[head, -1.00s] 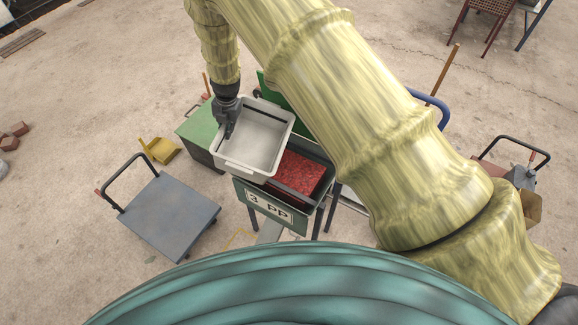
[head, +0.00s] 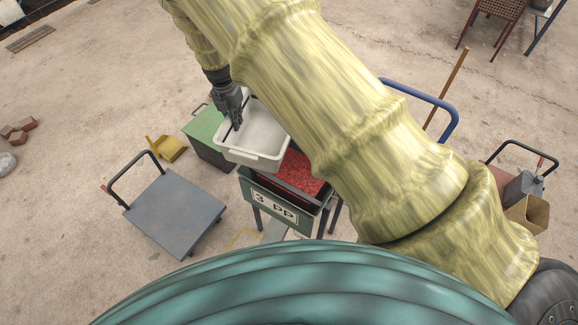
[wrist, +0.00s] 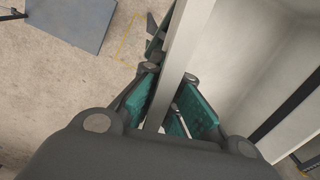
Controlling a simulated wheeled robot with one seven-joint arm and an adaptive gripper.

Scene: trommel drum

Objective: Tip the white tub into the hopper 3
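The white tub (head: 252,156) is held over the back left part of hopper 3 (head: 290,216), a green bin on legs with a "3 PP" sign. Red material (head: 303,172) lies in the hopper. The visible inside of the tub looks bare. My gripper (head: 236,123) is at the tub's left side. In the wrist view my gripper's teal-padded fingers (wrist: 180,108) stand on either side of the tub's wall (wrist: 183,50) and are shut on it. My arm hides the hopper's right back part.
A green box (head: 207,130) stands behind and left of the hopper. A grey flat cart (head: 174,212) and a yellow scoop-like thing (head: 167,149) are to the left. A blue rail (head: 440,104) and another cart (head: 520,185) are to the right.

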